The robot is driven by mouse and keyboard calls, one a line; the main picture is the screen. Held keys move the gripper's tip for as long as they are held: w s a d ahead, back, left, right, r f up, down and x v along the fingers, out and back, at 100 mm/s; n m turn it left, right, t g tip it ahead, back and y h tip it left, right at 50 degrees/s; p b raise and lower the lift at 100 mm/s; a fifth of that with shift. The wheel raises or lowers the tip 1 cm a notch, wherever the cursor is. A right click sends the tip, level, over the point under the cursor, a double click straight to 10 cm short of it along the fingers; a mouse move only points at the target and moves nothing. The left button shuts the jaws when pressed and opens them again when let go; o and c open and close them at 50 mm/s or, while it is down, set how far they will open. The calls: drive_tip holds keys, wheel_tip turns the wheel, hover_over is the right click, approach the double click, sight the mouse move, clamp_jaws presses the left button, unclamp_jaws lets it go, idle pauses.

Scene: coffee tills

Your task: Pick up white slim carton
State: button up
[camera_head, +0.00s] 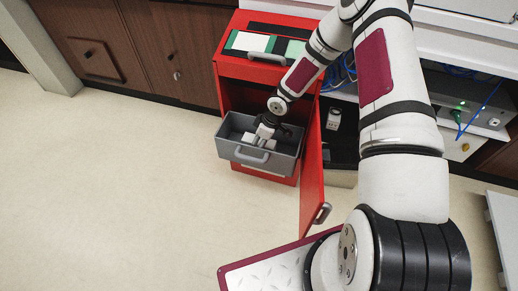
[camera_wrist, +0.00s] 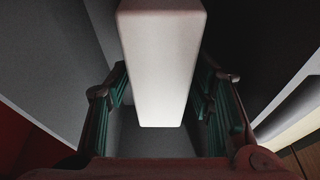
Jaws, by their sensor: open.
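The white slim carton (camera_wrist: 160,62) shows in the wrist view as a long pale block, running from the top edge down to the middle. It is between the two fingers of my gripper (camera_wrist: 161,88), with dark gaps visible on both sides. The fingers are open and do not appear to touch it. In the head view my gripper (camera_head: 262,134) is down inside a grey pull-out bin (camera_head: 283,166). Small white shapes show beside it there, but I cannot clearly tell the carton from my gripper.
The grey bin slides out of a red cabinet (camera_head: 239,71). Its red door (camera_head: 312,165) hangs open to the right, close to my arm. Green and white items lie on the cabinet top. A shelf (camera_head: 344,130) with a small white item is right. The floor at left is clear.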

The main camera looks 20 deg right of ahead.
drive_tip(key=shift+f, duration=0.25)
idle(0.4)
drive_tip(key=shift+c, duration=0.5)
drive_tip(key=c, duration=0.9)
